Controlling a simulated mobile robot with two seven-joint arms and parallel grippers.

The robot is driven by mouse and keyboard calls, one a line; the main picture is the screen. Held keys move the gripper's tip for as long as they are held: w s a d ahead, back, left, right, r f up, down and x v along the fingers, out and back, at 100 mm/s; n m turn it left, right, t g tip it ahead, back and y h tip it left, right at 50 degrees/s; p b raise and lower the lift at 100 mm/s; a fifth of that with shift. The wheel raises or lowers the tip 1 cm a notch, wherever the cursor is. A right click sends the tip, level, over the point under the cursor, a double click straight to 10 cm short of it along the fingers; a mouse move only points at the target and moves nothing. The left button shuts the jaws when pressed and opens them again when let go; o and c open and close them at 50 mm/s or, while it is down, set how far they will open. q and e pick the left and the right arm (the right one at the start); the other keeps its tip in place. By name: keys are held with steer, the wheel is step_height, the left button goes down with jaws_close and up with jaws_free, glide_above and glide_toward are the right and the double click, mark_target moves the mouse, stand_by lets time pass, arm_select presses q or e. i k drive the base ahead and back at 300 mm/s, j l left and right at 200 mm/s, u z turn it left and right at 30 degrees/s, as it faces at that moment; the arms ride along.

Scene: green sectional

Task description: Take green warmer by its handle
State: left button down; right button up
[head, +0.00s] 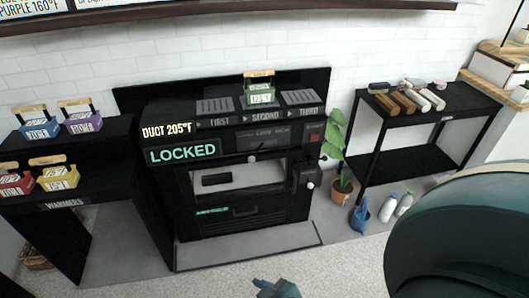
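The green warmer (261,95) is a small green box with a temperature label on its front. It stands upright on top of the black machine (245,222), at the middle slot marked SECOND. Its light wooden handle (260,74) runs across above the box and is unobstructed.
A black shelf (62,205) at left holds blue, purple, red and yellow warmers. The machine's panel reads LOCKED. A large dark teal shape (460,240) fills the lower right.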

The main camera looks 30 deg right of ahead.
mark_target(259, 94)
steer(key=z, duration=0.95)
